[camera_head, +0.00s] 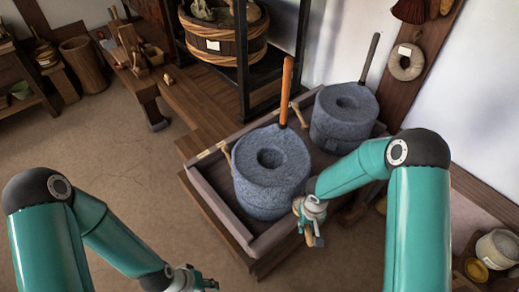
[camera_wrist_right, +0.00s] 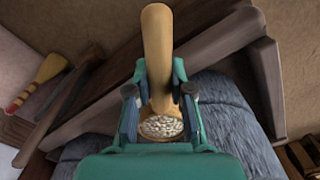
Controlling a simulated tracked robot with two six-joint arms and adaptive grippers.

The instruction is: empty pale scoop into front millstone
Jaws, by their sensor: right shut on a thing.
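The front millstone (camera_head: 270,180) is a blue-grey round stone with a central hole and an upright orange handle. It stands in a wooden trough (camera_head: 221,217). My right gripper (camera_head: 312,222) is just right of this millstone, near its lower side. In the right wrist view, the right gripper (camera_wrist_right: 159,95) is shut on the pale scoop (camera_wrist_right: 157,50), a light wooden one. Whitish grains (camera_wrist_right: 161,127) show in its bowl, partly hidden by the gripper. Grey stone (camera_wrist_right: 236,115) lies behind the gripper there. My left gripper (camera_head: 203,284) is at the bottom edge; its jaws are unclear.
A second millstone (camera_head: 343,115) with a dark handle stands behind, to the right. A wooden tub (camera_head: 225,42) sits in a black frame at the back. A low bench (camera_head: 137,72) with tools stands at left. Baskets (camera_head: 497,249) are at far right.

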